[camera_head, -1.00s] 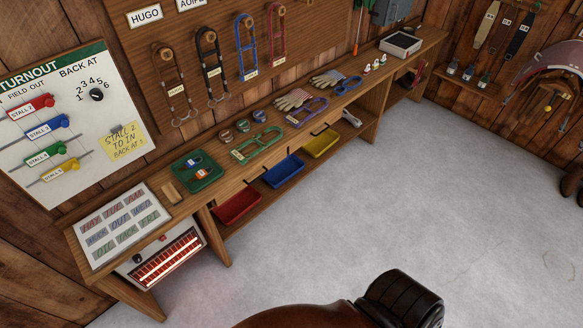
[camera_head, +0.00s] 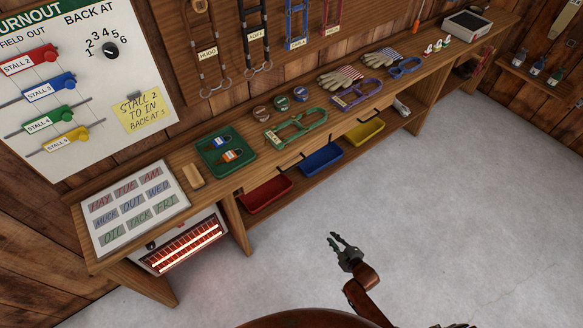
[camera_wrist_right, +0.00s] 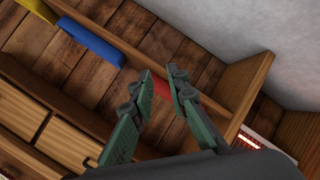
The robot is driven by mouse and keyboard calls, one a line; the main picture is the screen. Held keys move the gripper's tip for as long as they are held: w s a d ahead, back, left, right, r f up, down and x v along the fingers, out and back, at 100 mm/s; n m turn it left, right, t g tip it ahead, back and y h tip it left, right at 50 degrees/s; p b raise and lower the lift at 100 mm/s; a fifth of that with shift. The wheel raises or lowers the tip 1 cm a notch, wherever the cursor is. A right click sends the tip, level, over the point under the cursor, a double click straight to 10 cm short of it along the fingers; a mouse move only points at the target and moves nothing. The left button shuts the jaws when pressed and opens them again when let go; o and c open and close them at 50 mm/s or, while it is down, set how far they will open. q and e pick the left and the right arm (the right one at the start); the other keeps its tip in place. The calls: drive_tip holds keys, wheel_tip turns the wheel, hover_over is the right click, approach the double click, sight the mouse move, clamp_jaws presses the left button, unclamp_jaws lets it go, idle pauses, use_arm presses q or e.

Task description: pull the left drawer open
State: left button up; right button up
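The wooden bench (camera_head: 225,182) has shallow drawers under its top, with small dark handles. The left drawer (camera_head: 287,166) sits above the gap between the red and blue bins and looks shut. In the right wrist view two drawer fronts show at lower left, the left drawer (camera_wrist_right: 68,145) being the one nearer my fingers. My right gripper (camera_head: 336,239) is over the floor in front of the bench, apart from it. In the wrist view its green-grey fingers (camera_wrist_right: 158,74) stand apart with nothing held between them. My left gripper is not in view.
A red bin (camera_head: 266,194), blue bin (camera_head: 322,159) and yellow bin (camera_head: 365,131) stand on the low shelf. A glowing heater (camera_head: 183,246) is under the bench's left end. Green tray (camera_head: 225,152) and bridles lie on top. The grey floor (camera_head: 450,200) is clear.

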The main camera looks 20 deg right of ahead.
drive_tip(key=w+a+r+n+t+y+b, duration=0.1)
drive_tip(key=w+a+r+n+t+b, duration=0.15)
drive_tip(key=w+r, duration=0.35)
drive_tip(key=w+a+r+n+t+y+b, duration=0.1)
drive_tip(key=w+r+n+t, duration=0.15)
drive_tip(key=w+r, duration=0.4)
drive_tip(key=n+t+y+b, duration=0.2)
drive_tip(key=n+y+b, duration=0.1)
drive_tip(key=n, duration=0.2)
approach(295, 165)
drive_tip(key=w, duration=0.3)
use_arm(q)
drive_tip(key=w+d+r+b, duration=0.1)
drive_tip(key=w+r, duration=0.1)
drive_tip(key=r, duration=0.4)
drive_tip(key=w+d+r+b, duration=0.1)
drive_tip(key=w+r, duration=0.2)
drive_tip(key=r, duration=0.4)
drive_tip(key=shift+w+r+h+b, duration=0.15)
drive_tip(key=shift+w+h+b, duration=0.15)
use_arm(e)
drive_tip(key=shift+y, duration=0.3)
drive_tip(key=shift+a+x, duration=0.2)
drive_tip(key=shift+x, duration=1.65)
drive_tip(key=shift+a+x, duration=0.15)
drive_tip(key=shift+x, duration=1.7)
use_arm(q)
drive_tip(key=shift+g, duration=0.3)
use_arm(e)
drive_tip(key=shift+s+f, duration=0.1)
